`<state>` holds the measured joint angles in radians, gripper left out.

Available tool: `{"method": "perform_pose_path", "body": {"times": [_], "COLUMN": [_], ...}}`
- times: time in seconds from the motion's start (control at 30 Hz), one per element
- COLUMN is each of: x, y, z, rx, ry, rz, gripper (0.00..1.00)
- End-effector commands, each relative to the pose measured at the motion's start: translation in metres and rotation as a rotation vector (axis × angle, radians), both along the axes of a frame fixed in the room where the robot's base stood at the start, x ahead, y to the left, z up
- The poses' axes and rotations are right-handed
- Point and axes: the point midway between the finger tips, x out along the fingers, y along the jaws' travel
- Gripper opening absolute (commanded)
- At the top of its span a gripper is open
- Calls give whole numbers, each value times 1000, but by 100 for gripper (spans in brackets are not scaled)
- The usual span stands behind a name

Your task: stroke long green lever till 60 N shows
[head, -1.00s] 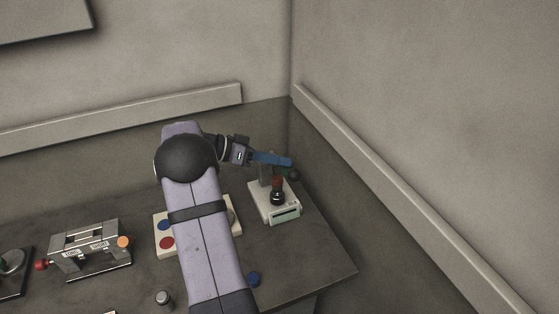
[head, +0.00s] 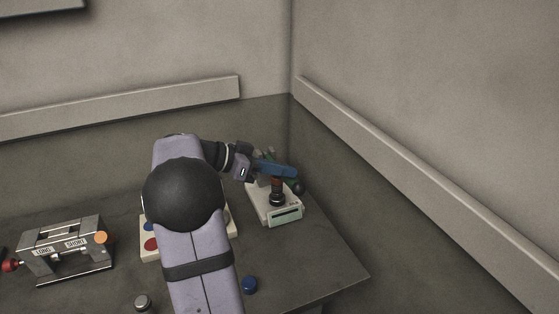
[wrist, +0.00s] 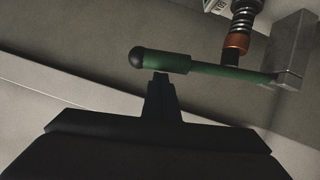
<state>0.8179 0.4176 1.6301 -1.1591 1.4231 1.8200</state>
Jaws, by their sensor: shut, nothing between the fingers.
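A white press unit (head: 263,215) with a small display (head: 286,216) stands near the table's right side; its reading is too small to make out. The green lever (head: 297,186) shows only partly in the head view, behind and below my gripper (head: 294,172). In the wrist view the lever (wrist: 215,69) lies nearly level, with a black knob (wrist: 137,57) at its free end. My gripper (wrist: 160,76) is shut and empty, its tip at the green grip beside the knob; contact looks likely but I cannot be sure.
An orange collar and spring (wrist: 237,41) and a grey block (wrist: 292,50) sit at the lever's far end. Walls close off the back and right.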

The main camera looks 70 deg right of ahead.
Motion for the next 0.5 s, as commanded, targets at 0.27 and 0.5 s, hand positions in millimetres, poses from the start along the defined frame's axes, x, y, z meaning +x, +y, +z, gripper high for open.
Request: {"method": "perform_pose_path", "body": {"times": [0.27,0.5], "x": [-5,-7], "y": [5,7], "z": [-27,-30], "rx": [-11,-10], "ry": [-14,-13], "rz": [-1,-1], "gripper": [0,0]}}
